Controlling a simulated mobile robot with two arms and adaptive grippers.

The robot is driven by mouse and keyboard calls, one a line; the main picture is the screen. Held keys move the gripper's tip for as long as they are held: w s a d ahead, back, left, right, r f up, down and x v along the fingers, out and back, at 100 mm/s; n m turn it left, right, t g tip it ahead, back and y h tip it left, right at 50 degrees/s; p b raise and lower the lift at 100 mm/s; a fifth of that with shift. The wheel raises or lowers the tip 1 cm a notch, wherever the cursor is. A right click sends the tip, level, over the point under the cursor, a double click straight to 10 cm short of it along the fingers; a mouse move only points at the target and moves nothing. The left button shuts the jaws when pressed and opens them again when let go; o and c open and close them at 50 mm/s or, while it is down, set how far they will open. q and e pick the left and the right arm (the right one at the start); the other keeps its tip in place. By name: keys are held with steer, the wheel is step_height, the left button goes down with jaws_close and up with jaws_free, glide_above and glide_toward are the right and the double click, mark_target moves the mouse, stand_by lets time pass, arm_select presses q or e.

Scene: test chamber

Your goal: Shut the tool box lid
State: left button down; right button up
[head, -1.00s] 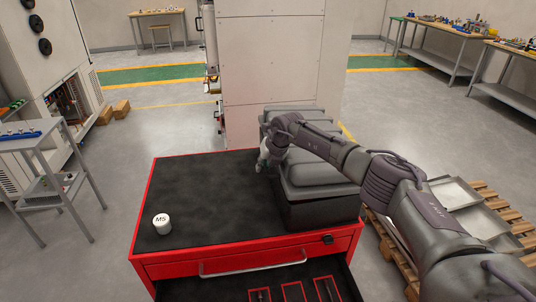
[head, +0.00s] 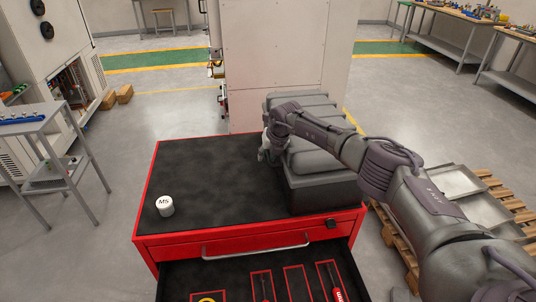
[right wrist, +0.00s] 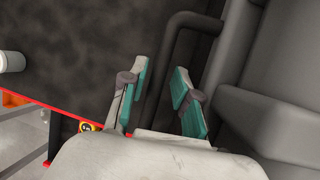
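The grey tool box (head: 322,190) stands on the right part of the red cabinet's black top. My right gripper (head: 263,156) is at the box's left side, pointing down. In the right wrist view its teal-padded fingers (right wrist: 163,95) are apart. A dark bar-like handle (right wrist: 176,45) runs along the box behind the fingers; I cannot tell whether they touch it. My left gripper is out of view.
A white "MS" canister (head: 165,206) stands at the left of the cabinet top (head: 205,175), with clear room between it and the box. The cabinet's drawer (head: 205,272) is open in front, with tools inside. A wooden pallet with metal trays (head: 455,185) lies at the right.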

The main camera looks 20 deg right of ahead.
steer(key=shift+s+d+f, duration=0.1)
steer(key=shift+d, duration=0.2)
steer(key=v, duration=1.2)
steer(key=shift+w, duration=0.3)
steer(key=shift+d, duration=0.1)
